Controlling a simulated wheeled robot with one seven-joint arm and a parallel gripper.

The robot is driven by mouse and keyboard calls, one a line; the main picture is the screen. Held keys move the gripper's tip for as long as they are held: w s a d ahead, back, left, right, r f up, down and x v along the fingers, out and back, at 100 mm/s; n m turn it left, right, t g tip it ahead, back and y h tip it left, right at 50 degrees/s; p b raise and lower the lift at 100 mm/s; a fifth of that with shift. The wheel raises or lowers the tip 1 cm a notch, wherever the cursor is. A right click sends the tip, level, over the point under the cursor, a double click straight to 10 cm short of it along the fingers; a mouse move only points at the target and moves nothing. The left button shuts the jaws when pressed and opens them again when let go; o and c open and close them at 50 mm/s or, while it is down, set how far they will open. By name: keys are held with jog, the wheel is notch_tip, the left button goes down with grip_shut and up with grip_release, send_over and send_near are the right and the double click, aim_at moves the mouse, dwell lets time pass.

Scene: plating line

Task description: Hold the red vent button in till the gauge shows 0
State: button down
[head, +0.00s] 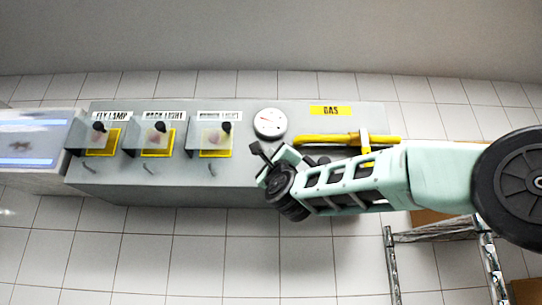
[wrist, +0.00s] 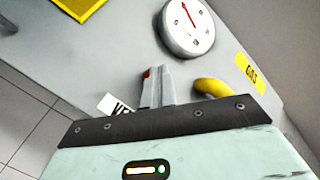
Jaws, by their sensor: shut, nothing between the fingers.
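The round white gauge (head: 270,123) is on the grey panel, and it also shows in the wrist view (wrist: 187,28). Its red needle points toward the upper rim in the wrist view; the figures are too small to read. The red vent button (wrist: 147,75) shows only as a red sliver beside the fingertips; the rest is hidden behind them. A white label (wrist: 116,105) reading "VE" is partly covered nearby. My gripper (wrist: 158,72) is shut and empty, its tips at the button. I cannot tell whether they touch it or press it in.
A yellow pipe (head: 330,139) runs along the panel below the yellow GAS label (head: 330,110). Several lamp switches on yellow plates (head: 215,140) stand to the left. A metal-legged stand (head: 391,265) is at the lower right. Tiled floor (head: 190,250) lies clear in front.

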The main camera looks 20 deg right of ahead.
jog(key=shift+f, duration=0.1)
dwell(0.7)
jog(key=shift+s+a+b, duration=0.3)
jog(key=shift+s+b, duration=0.45)
jog(key=shift+s, duration=0.1)
jog(key=shift+s+a+b, duration=0.25)
jog(key=shift+s+b, duration=0.25)
jog(key=shift+s, duration=0.3)
jog(key=shift+s+a+b, duration=0.25)
jog(key=shift+s+b, duration=0.25)
jog(key=shift+s, duration=0.3)
jog(key=shift+s+a+b, duration=0.25)
jog(key=shift+s+b, duration=0.25)
jog(key=shift+s, duration=0.3)
